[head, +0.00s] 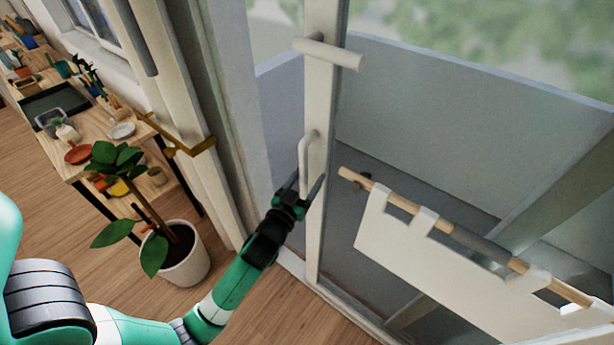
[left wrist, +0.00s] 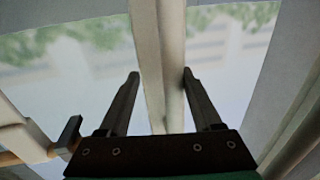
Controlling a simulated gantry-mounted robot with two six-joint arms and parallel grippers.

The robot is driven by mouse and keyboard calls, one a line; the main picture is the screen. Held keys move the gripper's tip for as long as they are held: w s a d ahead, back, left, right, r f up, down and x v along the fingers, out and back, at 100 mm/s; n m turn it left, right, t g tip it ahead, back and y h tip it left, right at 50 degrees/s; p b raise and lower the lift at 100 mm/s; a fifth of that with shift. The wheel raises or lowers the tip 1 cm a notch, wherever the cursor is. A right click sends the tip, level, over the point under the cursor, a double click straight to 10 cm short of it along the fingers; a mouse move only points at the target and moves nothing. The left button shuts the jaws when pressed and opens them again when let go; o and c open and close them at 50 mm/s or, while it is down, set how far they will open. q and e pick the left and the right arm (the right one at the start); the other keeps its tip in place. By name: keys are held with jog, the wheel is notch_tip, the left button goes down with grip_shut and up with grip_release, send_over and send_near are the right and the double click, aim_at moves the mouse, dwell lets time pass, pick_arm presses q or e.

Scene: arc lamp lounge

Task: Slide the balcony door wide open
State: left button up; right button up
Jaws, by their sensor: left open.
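The balcony door shows in the head view as a pale upright stile (head: 323,110) with glass beside it. A white bow-shaped handle (head: 304,150) stands on the stile's left side, and a short pale bar (head: 328,53) sticks out higher up. My left gripper (head: 309,181) is open at the lower part of the handle, its fingers on either side. In the left wrist view, the open fingers (left wrist: 160,74) straddle a pale upright bar (left wrist: 147,60) with nothing clamped between them. I cannot tell whether a finger touches it. My right gripper is out of view.
A potted plant (head: 183,255) stands on the wood floor left of my left arm. Behind it is a workbench (head: 100,150) with several pots and tools. A wooden rod (head: 465,237) with white cloth (head: 410,262) hangs at right.

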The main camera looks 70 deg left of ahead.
pick_arm(q)
jog(key=shift+d, duration=0.2)
jog(key=b+v, duration=0.1)
jog(key=v, duration=1)
jog(key=shift+s+b, duration=0.2)
jog(key=shift+b, duration=0.1)
jog(key=p+x, duration=0.1)
jog(key=x, duration=0.3)
jog(key=p+x, duration=0.1)
jog(key=x, duration=0.3)
jog(key=a+p+x, duration=0.1)
jog(key=p+x, duration=0.1)
jog(key=x, duration=0.1)
jog(key=shift+a+r, duration=0.2)
jog(key=shift+r, duration=0.2)
grip_shut()
